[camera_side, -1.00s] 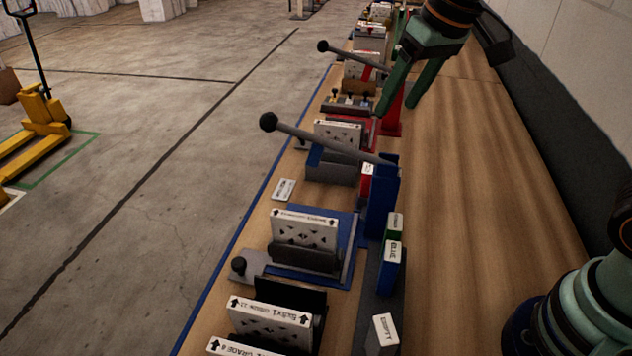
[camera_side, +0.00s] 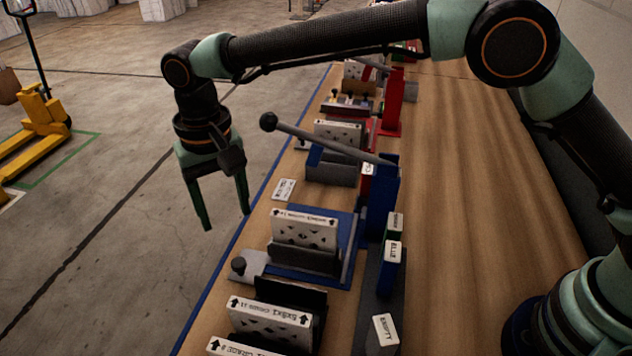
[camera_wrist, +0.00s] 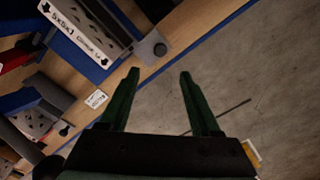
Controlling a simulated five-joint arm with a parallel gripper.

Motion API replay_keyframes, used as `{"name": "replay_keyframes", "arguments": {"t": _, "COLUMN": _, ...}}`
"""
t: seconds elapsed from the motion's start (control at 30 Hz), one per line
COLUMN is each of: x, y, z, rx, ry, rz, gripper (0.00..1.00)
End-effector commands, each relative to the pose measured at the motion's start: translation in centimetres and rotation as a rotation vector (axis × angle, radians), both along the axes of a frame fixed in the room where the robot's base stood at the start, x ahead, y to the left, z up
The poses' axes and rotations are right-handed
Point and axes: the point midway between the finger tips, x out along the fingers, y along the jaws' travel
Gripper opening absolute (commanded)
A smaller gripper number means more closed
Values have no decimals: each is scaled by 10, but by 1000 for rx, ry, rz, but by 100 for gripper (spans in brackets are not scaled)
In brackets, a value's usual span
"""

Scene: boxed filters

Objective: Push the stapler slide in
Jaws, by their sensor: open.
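A grey slide (camera_side: 250,264) with a dark round knob (camera_side: 238,265) sticks out to the left of a blue base (camera_side: 345,250), near the bench's left edge. A white boxed filter (camera_side: 304,229) stands upright in a dark holder on this base. In the wrist view the knob (camera_wrist: 160,50) is beyond the fingertips and the filter (camera_wrist: 85,32) is at the upper left. My gripper (camera_side: 226,219) is open and empty, pointing down, beyond the bench's left edge and apart from the knob. I cannot tell its exact height.
A grey lever (camera_side: 320,140) with a black ball end slants from a blue post (camera_side: 384,195) behind the slide. More boxed filters (camera_side: 268,322) stand in front. A white card (camera_side: 283,190) lies near the edge.

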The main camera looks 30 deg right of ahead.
Motion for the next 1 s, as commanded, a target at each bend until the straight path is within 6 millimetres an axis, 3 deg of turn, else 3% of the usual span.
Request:
{"name": "replay_keyframes", "arguments": {"t": 0.17, "x": -1, "y": 1, "z": -16, "rx": -3, "ry": 3, "rz": -1, "gripper": 64}}
{"name": "replay_keyframes", "arguments": {"t": 0.7, "x": -1, "y": 0, "z": -108, "rx": -2, "ry": 2, "rz": 0, "gripper": 64}}
{"name": "replay_keyframes", "arguments": {"t": 1.0, "x": 0, "y": 1, "z": -122, "rx": 0, "ry": 0, "rz": 0, "gripper": 64}}
